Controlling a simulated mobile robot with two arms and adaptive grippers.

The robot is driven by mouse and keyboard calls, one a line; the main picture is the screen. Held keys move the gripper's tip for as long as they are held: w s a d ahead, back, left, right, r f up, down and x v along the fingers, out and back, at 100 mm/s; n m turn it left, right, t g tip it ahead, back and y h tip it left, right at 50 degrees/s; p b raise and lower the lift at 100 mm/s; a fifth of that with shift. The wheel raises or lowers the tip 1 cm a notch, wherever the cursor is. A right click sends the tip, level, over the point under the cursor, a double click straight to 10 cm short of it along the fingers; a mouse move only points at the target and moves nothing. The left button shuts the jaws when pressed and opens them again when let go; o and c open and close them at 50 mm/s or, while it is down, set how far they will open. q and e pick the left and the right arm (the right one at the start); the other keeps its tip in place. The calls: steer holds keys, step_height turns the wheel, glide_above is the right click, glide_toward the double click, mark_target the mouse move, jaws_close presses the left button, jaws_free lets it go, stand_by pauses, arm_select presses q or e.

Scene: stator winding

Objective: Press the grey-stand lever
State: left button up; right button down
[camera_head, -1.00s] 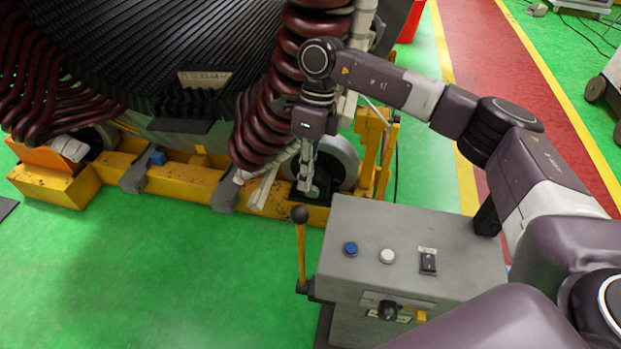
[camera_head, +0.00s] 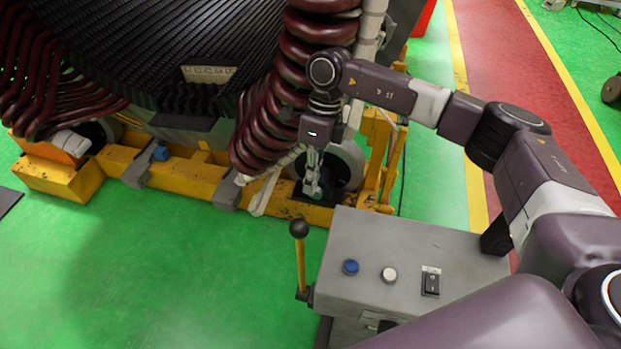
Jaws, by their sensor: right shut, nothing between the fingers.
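The grey stand (camera_head: 385,240) is at the lower centre right, a box with a blue button, a white button and a black switch on top. Its lever (camera_head: 300,262) is a yellow rod with a black ball knob (camera_head: 299,229), standing upright at the stand's left side. My right gripper (camera_head: 312,190) is shut and empty, pointing down, above and a little right of the knob in the picture. It shows in front of the yellow frame and a grey roller. It appears apart from the lever. My left gripper is not in view.
The big black stator with dark red coils (camera_head: 303,50) fills the upper left, on a yellow roller frame (camera_head: 185,182). My right arm passes over the stand's right side. Green floor (camera_head: 150,270) is clear left of the lever. A red walkway lies at the right.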

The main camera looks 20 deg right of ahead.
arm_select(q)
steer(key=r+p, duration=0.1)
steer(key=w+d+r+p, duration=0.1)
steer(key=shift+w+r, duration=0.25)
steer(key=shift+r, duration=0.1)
arm_select(e)
steer(key=x, duration=0.7)
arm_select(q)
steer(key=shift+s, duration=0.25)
arm_select(e)
steer(key=shift+a+r, duration=0.1)
